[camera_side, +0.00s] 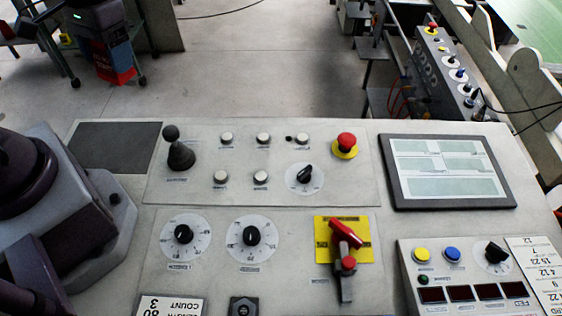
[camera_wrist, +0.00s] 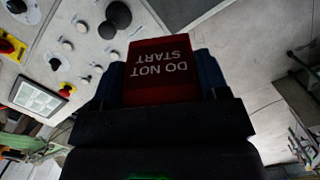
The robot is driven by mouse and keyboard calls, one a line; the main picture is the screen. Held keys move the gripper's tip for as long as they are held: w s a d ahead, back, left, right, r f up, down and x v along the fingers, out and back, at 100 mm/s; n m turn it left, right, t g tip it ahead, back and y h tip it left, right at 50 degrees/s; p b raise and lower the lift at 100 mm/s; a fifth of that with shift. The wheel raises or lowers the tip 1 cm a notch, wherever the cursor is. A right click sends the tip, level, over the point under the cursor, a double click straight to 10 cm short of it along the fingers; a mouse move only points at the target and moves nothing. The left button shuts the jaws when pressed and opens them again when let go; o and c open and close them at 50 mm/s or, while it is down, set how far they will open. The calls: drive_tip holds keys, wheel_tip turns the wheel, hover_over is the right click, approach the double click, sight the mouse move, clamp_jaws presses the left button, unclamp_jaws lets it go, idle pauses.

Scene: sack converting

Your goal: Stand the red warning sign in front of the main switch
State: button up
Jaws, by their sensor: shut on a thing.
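The red warning sign (camera_wrist: 160,68) reads "DO NOT START", upside down in the wrist view. My gripper (camera_wrist: 162,84) is shut on it, with a blue finger on each side. In the side view, the sign (camera_side: 118,76) and my gripper (camera_side: 108,48) are at the upper left, in front of the floor and past the console's far edge. The main switch (camera_side: 345,234) is a red handle on a yellow plate at the console's lower middle, well apart from the sign. It also shows at the left edge of the wrist view (camera_wrist: 10,47).
Clear panel lies left of the switch, beside two dials (camera_side: 251,236). A joystick (camera_side: 180,152), an emergency stop (camera_side: 346,144) and a screen (camera_side: 447,171) stand farther back. A button box (camera_side: 470,262) is at the right.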

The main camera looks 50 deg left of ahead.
drive_tip(key=w+d+m+t+y, duration=0.1)
drive_tip(key=w+d+m, duration=0.5)
drive_tip(key=m, duration=0.5)
drive_tip(key=w+d+m+y, duration=0.1)
drive_tip(key=w+d+m, duration=0.3)
drive_tip(key=d+m, duration=0.55)
drive_tip(key=w+d+m+t+h, duration=0.1)
drive_tip(key=d+m+t+h, duration=0.1)
drive_tip(key=d+m, duration=1.5)
drive_tip(key=shift+m, duration=0.95)
drive_tip(key=w+d+f, duration=0.2)
drive_tip(key=w+f, duration=0.2)
drive_tip(key=f, duration=0.1)
drive_tip(key=w+d+f, duration=0.2)
drive_tip(key=w+f, duration=0.2)
drive_tip(key=f, duration=0.1)
drive_tip(key=w+d+f, duration=0.1)
drive_tip(key=w+f, duration=0.2)
drive_tip(key=f, duration=0.1)
drive_tip(key=shift+w+d+f, duration=0.5)
drive_tip(key=shift+w+f, duration=0.05)
drive_tip(key=shift+f, duration=1.55)
